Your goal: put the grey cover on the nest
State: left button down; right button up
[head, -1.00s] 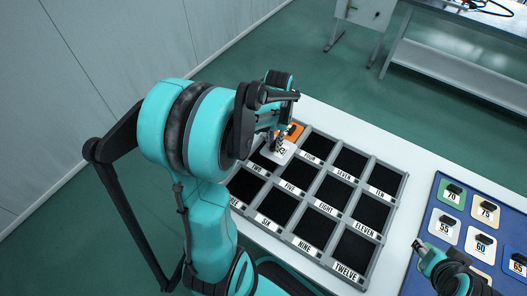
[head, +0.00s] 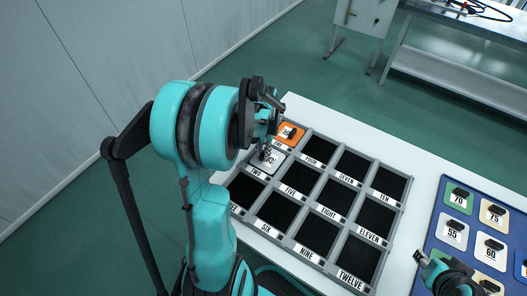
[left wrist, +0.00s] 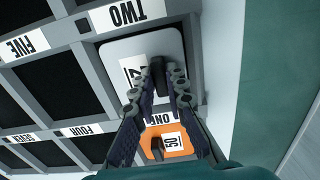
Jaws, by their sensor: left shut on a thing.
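The grey cover (head: 277,158), light with a white number label, lies at nest TWO of the grey panel (head: 308,173). It also shows in the left wrist view (left wrist: 120,48), lined up with the nest's frame. I cannot tell whether it is fully seated or slightly above. My left gripper (head: 266,153) is shut on the cover's dark knob, and its fingers also show in the left wrist view (left wrist: 158,78). The gripper hides part of the cover. My right gripper (head: 418,254) is at the lower right, apart from the panel; its jaws are too small to judge.
An orange cover (head: 291,128) with a black knob sits in nest ONE, beside the grey one. The other nests are dark and empty. A blue tray (head: 434,228) with several numbered covers stands at the right. White tabletop (head: 407,155) lies between.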

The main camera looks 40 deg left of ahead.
pick_arm(q)
jog(key=c, duration=1.5)
grip_release()
jog(key=shift+f, duration=0.1)
jog(key=shift+c, duration=0.2)
jog(key=shift+r+p, duration=0.35)
notch_tip(320, 180, up, 11)
jog(key=p, duration=0.4)
jog(key=s+d+r+t, duration=0.3)
jog(key=d, duration=0.7)
jog(key=s+d+r+m+t, duration=0.1)
jog(key=s+d+r+t, duration=0.2)
jog(key=d, duration=0.7)
jog(key=shift+s+t, duration=0.6)
jog(key=shift+s, duration=0.05)
